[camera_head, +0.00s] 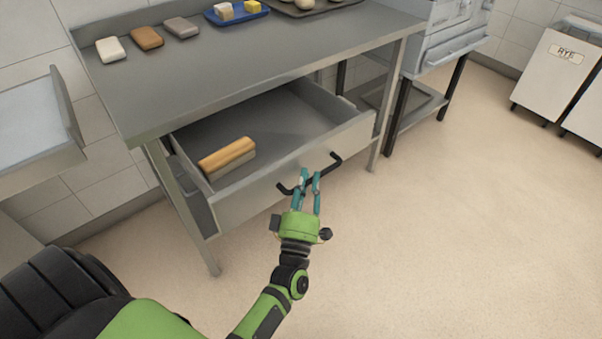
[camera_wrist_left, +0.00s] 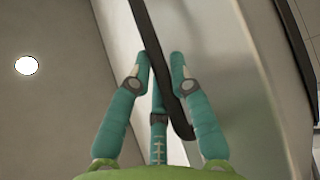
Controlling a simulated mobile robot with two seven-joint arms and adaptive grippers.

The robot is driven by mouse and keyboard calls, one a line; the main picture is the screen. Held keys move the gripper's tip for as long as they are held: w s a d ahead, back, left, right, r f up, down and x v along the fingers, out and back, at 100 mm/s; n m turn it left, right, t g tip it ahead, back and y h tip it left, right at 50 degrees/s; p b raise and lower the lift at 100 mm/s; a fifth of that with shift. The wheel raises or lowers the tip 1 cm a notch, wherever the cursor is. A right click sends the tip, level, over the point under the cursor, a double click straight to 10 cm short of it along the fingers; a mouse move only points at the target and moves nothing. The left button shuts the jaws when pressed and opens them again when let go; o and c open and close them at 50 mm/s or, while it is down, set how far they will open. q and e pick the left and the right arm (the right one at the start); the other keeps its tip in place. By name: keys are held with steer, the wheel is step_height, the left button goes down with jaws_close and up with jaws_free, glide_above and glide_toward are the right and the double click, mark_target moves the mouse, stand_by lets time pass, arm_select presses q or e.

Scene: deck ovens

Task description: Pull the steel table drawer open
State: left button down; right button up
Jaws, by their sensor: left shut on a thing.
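The steel table (camera_head: 230,72) stands against the tiled wall. Its drawer (camera_head: 235,208) is out from under the top, and its inside shows. A black bar handle (camera_head: 328,168) runs across the drawer front. My left gripper (camera_head: 309,175) has its teal fingers shut around the middle of the handle. In the left wrist view the handle (camera_wrist_left: 150,35) passes between the fingertips of my left gripper (camera_wrist_left: 162,68), close to the drawer front (camera_wrist_left: 225,70). A tan and orange block (camera_head: 227,154) lies in the drawer at the left. My right gripper is not in view.
On the table top are a white block (camera_head: 111,49), a brown block (camera_head: 147,38), a grey block (camera_head: 181,27), a blue tray (camera_head: 236,14) and a dark tray (camera_head: 312,7). A white bin labelled RYE (camera_head: 556,70) stands at the right. The floor before the drawer is clear.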

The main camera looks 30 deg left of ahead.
arm_select(q)
steer(key=shift+s+d, duration=0.1)
steer(key=shift+d, duration=0.15)
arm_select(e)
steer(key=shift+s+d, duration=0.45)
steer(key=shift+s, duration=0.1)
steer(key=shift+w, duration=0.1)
arm_select(q)
steer(key=c, duration=1.4)
jaws_free()
steer(key=v, duration=1.2)
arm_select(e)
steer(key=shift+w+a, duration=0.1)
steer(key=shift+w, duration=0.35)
